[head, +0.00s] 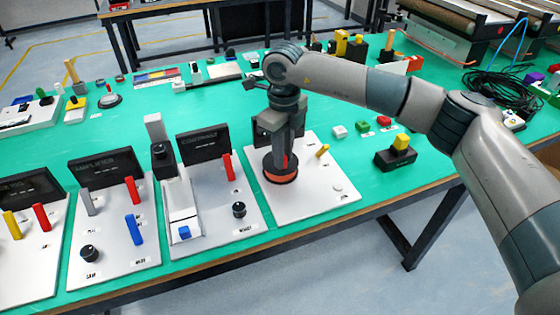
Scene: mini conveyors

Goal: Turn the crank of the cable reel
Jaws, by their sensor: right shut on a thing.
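The cable reel (281,174) shows as a round reddish-orange and dark disc on a white panel (318,202). My right gripper (284,158) points straight down over the reel. It is shut on a part of the reel, which I take to be the crank; a red piece shows by the fingertips. The fingers hide most of the crank and part of the reel. My left gripper is not in view.
White panels with dark screens (205,143) and colored levers (134,230) stand to the left. A yellow-topped black block (398,152) and small colored buttons (384,121) are at right. Black cables (500,90) lie at the back right. Green table surface (425,165) is free at right.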

